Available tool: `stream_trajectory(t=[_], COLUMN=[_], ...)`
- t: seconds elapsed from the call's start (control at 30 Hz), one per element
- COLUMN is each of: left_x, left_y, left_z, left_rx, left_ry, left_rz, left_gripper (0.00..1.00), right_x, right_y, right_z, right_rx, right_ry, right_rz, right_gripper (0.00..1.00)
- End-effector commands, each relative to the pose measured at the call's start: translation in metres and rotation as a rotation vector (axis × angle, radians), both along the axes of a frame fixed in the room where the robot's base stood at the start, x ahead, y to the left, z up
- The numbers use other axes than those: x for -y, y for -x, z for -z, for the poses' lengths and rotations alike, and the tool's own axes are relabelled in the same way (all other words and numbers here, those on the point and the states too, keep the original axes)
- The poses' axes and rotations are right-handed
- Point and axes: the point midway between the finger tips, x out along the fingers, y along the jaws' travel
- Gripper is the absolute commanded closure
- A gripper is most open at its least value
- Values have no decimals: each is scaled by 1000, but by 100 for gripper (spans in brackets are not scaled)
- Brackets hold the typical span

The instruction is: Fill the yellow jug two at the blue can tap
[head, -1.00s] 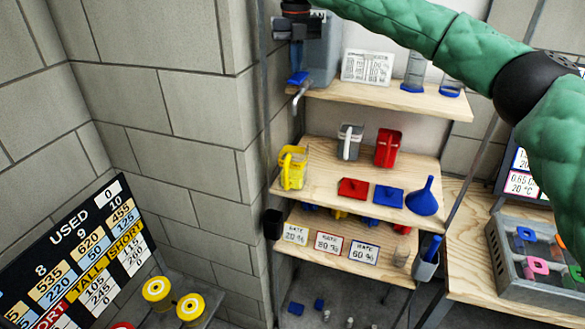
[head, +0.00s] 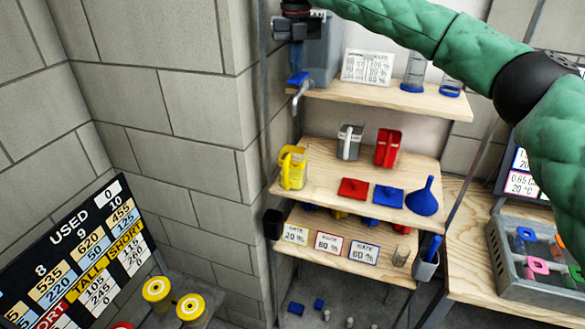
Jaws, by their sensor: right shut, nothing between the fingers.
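A grey can (head: 322,55) stands at the left end of the top shelf. Its tap has a blue lever (head: 298,78) and a pale spout (head: 301,93) above the jug. I cannot see the jug's fill level or any flow. My right gripper (head: 296,66) points down from the top edge, shut and empty, its tips at the blue lever; I cannot tell whether they touch. My left gripper is not in view.
A grey jug (head: 349,142) and a red jug (head: 388,148) stand behind on the middle shelf (head: 325,180). A red lid (head: 353,188), a blue lid (head: 389,196) and a blue funnel (head: 423,197) lie at its front. A black scoreboard (head: 80,255) stands at lower left.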

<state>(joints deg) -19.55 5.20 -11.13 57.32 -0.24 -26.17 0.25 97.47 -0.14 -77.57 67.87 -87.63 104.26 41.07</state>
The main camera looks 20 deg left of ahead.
Motion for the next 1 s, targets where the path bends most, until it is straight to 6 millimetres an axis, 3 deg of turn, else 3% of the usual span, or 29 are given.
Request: stream_trajectory(t=[1.0], left_x=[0], left_y=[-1], left_z=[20], left_rx=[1], left_ry=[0], left_rz=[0], left_gripper=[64], right_x=[0], right_y=[0], right_z=[29], right_rx=[-1], right_ry=[0], right_rz=[0], right_gripper=[100])
